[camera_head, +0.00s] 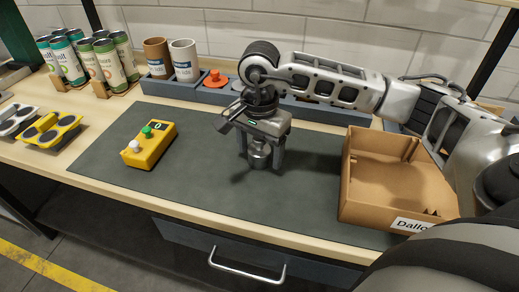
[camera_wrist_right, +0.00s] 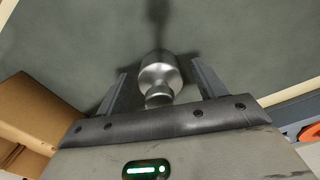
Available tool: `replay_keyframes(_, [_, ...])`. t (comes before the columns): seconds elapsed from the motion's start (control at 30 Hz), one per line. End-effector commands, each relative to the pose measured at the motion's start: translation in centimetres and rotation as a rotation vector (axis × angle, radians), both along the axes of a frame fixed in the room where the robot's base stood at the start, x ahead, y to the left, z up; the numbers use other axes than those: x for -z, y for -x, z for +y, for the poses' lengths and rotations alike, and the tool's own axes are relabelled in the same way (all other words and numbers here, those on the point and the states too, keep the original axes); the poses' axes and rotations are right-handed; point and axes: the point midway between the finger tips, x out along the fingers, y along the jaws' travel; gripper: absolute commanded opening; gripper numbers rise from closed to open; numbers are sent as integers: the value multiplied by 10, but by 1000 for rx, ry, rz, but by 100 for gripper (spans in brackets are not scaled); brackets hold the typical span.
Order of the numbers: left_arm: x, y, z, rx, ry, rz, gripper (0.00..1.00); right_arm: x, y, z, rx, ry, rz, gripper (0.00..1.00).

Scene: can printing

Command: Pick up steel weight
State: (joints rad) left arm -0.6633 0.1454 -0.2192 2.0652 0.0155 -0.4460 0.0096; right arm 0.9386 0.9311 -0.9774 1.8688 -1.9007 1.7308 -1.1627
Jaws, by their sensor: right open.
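The steel weight (camera_head: 259,154) is a small shiny metal cylinder with a narrower neck. It stands on the dark grey mat (camera_head: 200,185), near the middle of the bench. My right gripper (camera_head: 261,160) points down over it, with one finger on each side. In the right wrist view the weight (camera_wrist_right: 160,76) lies between the two open fingers of the right gripper (camera_wrist_right: 160,90), with gaps on both sides. The gripper partly hides the weight's top in the head view. My left gripper is not in view.
An open cardboard box (camera_head: 395,185) stands right of the gripper. A yellow button box (camera_head: 149,146) is on the mat's left. Behind are a grey tray (camera_head: 185,91) with two cups and an orange part (camera_head: 216,79). Labelled cans (camera_head: 88,62) stand at back left. Mat between is clear.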

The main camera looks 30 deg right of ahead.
Motion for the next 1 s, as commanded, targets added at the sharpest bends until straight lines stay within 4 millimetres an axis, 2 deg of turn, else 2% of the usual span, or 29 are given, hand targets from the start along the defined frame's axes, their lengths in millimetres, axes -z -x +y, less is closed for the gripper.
replay_keyframes(0.27, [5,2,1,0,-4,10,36,5,0,0,-1,0,-1,69])
replay_keyframes(0.37, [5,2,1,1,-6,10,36,5,0,0,-1,0,-1,44])
replay_keyframes(0.5, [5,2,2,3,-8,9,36,5,0,0,0,0,-1,5])
replay_keyframes(0.53, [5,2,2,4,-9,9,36,3,-1,0,0,-2,-4,3])
replay_keyframes(0.83, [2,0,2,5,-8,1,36,0,-1,0,0,-2,-5,3])
replay_keyframes(1.0, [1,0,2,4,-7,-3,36,-14,-2,0,0,-1,-7,3])
